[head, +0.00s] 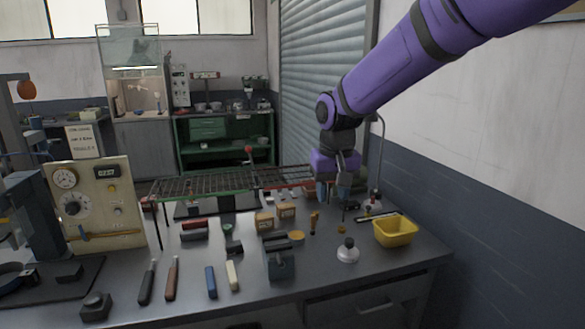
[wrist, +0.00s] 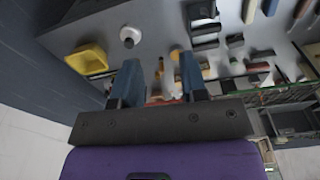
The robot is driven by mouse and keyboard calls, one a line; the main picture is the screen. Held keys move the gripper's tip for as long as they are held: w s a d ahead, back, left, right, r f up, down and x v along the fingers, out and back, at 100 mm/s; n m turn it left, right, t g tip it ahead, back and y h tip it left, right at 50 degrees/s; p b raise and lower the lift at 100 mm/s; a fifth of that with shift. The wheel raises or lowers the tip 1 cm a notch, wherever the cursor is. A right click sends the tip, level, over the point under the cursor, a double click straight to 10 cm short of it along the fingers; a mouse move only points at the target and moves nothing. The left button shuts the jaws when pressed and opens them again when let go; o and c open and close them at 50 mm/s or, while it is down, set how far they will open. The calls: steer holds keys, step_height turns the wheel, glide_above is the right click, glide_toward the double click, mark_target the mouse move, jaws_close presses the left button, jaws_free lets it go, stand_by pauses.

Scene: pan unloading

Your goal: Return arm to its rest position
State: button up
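My gripper (head: 335,198) hangs from my purple arm over the back right part of the grey workbench (head: 330,265), pointing down. In the wrist view my gripper (wrist: 161,72) shows two blue fingers spread apart. Nothing is held between them; the items seen in the gap appear to lie on the bench beyond. In the head view the fingers are small and partly lost against the clutter behind, so their exact height above the bench is hard to tell.
A yellow bin (head: 396,231) stands at the bench's right edge, with a white-based knobbed item (head: 347,251) beside it. A wire rack (head: 210,186) runs along the back. Several tools and blocks cover the middle. A wall (head: 490,130) rises at right.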

steer(key=s+d+r+m+t, duration=0.1)
steer(key=s+d+r, duration=0.3)
steer(key=s+d, duration=0.25)
steer(key=s+d+r+t, duration=0.1)
steer(key=s+d+r, duration=0.4)
steer(key=d, duration=0.2)
steer(key=s+d+t, duration=0.1)
steer(key=s+d, duration=0.3)
steer(key=s, duration=0.4)
steer(key=s+d+m+t, duration=0.1)
steer(key=s+d, duration=0.3)
steer(key=s, duration=0.5)
steer(key=shift+s+d+f, duration=0.2)
steer(key=shift+f, duration=0.2)
